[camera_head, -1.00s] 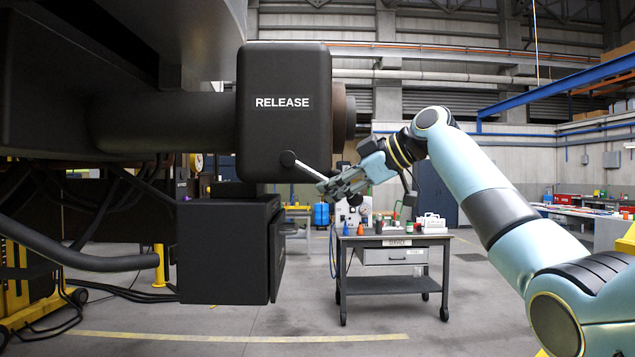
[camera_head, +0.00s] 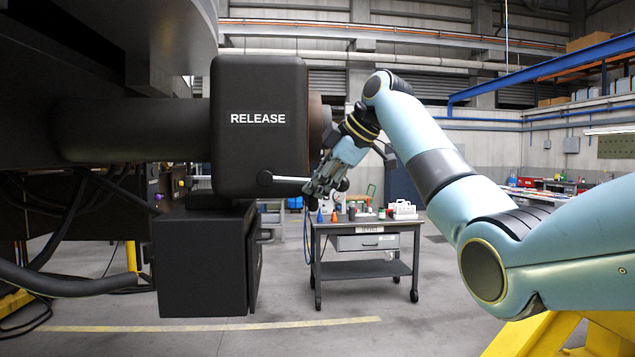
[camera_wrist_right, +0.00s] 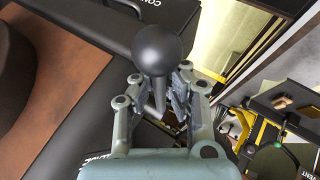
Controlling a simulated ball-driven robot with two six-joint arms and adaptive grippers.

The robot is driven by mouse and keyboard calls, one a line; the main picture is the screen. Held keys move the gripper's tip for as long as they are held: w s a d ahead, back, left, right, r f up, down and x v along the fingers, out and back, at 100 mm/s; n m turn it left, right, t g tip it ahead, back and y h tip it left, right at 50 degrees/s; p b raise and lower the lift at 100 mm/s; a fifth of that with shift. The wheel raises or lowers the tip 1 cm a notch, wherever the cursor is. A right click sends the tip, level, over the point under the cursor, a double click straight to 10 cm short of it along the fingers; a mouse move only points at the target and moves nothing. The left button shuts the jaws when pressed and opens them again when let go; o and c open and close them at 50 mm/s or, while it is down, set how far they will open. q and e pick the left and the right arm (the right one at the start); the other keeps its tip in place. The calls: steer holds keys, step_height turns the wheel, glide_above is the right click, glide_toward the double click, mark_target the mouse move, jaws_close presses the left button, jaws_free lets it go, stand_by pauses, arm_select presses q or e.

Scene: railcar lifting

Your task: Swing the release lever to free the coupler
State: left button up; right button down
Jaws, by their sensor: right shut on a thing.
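The black coupler housing (camera_head: 260,85) is marked RELEASE and hangs at the left centre of the head view. The release lever (camera_head: 290,179) is a thin pale rod. It runs almost level to the right from a dark pivot low on the housing's face. My right gripper (camera_head: 318,188) is shut on the lever's outer end, just right of the housing. In the right wrist view the lever's black ball knob (camera_wrist_right: 156,48) stands out past the fingers, with its shaft between them. The fingers hide part of the rod in the head view. My left gripper is not in view.
A black box (camera_head: 203,262) hangs under the housing. A grey service cart (camera_head: 365,270) with bottles and small items stands behind the gripper. Dark hoses (camera_head: 75,285) hang at the left. The floor in front of the cart is clear.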

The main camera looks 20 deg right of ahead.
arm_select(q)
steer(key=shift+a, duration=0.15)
arm_select(e)
steer(key=shift+r, duration=0.4)
steer(key=c, duration=1.3)
jaws_free()
steer(key=shift+f, duration=0.1)
steer(key=shift+c, duration=0.2)
steer(key=shift+f, duration=0.1)
steer(key=v, duration=1.2)
